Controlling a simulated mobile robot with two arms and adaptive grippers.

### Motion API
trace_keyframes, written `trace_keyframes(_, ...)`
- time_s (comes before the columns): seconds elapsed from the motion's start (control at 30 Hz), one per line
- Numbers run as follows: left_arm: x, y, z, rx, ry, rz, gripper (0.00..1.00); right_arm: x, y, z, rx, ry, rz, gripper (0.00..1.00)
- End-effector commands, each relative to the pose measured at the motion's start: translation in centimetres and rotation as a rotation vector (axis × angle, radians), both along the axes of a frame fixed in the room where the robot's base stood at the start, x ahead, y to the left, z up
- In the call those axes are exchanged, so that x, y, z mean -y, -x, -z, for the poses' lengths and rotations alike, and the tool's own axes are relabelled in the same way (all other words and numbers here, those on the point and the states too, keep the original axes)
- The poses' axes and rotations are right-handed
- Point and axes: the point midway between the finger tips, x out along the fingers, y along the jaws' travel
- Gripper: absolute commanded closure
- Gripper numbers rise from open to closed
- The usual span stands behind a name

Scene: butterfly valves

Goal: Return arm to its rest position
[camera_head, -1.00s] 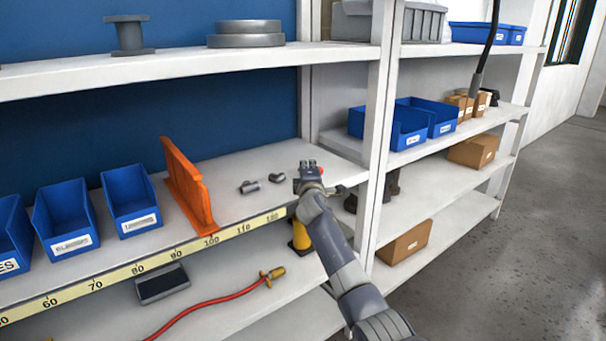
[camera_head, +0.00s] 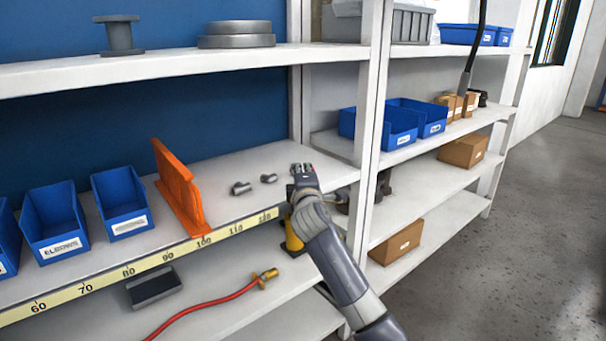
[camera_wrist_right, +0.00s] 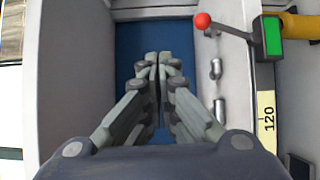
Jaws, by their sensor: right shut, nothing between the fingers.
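My right arm (camera_head: 338,262) reaches up from the bottom right in the head view. Its right gripper (camera_head: 302,172) is in front of the middle shelf, near the 120 end of the yellow ruler strip. In the right wrist view the right gripper (camera_wrist_right: 157,60) has its fingers together, with nothing visible between them. A lever with a red ball end (camera_wrist_right: 203,21) and a green-faced block (camera_wrist_right: 271,36) are right of the fingers in that view. My left gripper is not in view.
Two small grey pipe fittings (camera_head: 241,188) lie on the middle shelf (camera_head: 225,165), left of the gripper. An orange divider (camera_head: 178,190) and blue bins (camera_head: 122,203) stand further left. A white shelf post (camera_head: 371,130) is close on the right. Open floor (camera_head: 530,215) lies right of the shelves.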

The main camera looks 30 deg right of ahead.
Motion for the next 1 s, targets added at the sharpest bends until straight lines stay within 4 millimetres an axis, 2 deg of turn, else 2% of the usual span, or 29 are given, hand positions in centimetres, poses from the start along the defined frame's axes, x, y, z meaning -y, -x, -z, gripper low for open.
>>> trace_keyframes(0.67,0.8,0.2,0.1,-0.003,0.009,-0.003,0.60,-0.3,0.5,-0.2,0.000,0.000,-0.001,1.00)
trace_keyframes(0.77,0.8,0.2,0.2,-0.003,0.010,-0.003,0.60,-0.4,0.4,0.6,-0.007,-0.008,-0.004,1.00)
trace_keyframes(0.87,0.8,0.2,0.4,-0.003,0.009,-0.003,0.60,-0.8,0.0,3.8,-0.039,-0.043,-0.019,1.00)
trace_keyframes(0.97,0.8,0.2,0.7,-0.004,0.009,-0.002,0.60,-1.7,-0.2,9.8,-0.098,-0.111,-0.044,1.00)
trace_keyframes(1.0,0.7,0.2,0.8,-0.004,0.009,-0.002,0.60,-2.1,-0.2,12.7,-0.126,-0.149,-0.053,1.00)
